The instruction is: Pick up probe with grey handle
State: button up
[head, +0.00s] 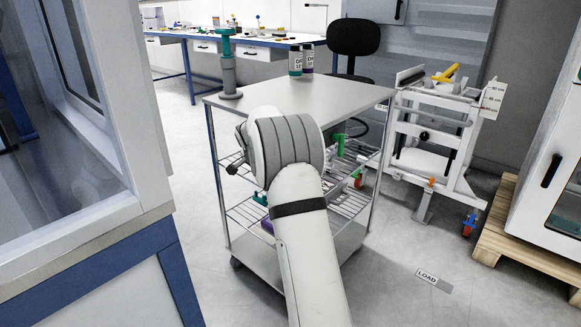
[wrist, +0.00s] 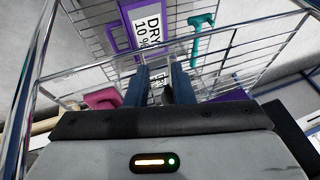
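My gripper (wrist: 158,88) shows in the wrist view, with two dark blue fingers apart and pointing into the wire-shelved cart (head: 237,101). A small dark grey piece (wrist: 167,96) shows between the fingers; I cannot tell whether it is the grey-handled probe or whether a finger touches it. In the head view my arm hides the gripper and much of the cart's shelves. A purple block with a white "DRY 10 %" label (wrist: 148,27) lies beyond the fingers. A teal handled tool (wrist: 203,35) lies to its right.
A green-topped grey upright tool (head: 229,70) and labelled bottles (head: 295,62) stand on the cart top. Cart rails and posts surround the gripper closely. A pink piece (wrist: 102,98) lies left of the fingers. A white frame trolley (head: 435,135) stands to the right.

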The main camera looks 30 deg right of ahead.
jog(key=w, duration=0.1)
jog(key=w+d, duration=0.2)
jog(key=shift+d+f+b, duration=0.15)
jog(key=shift+f+b, duration=0.1)
jog(key=shift+b, duration=0.05)
jog(key=shift+w+d+f, duration=0.15)
jog(key=shift+f, duration=0.55)
jog(key=shift+w+d+f+b, duration=0.2)
jog(key=shift+f+b, duration=0.1)
jog(key=shift+f, duration=0.1)
jog(key=shift+c, duration=0.2)
grip_shut()
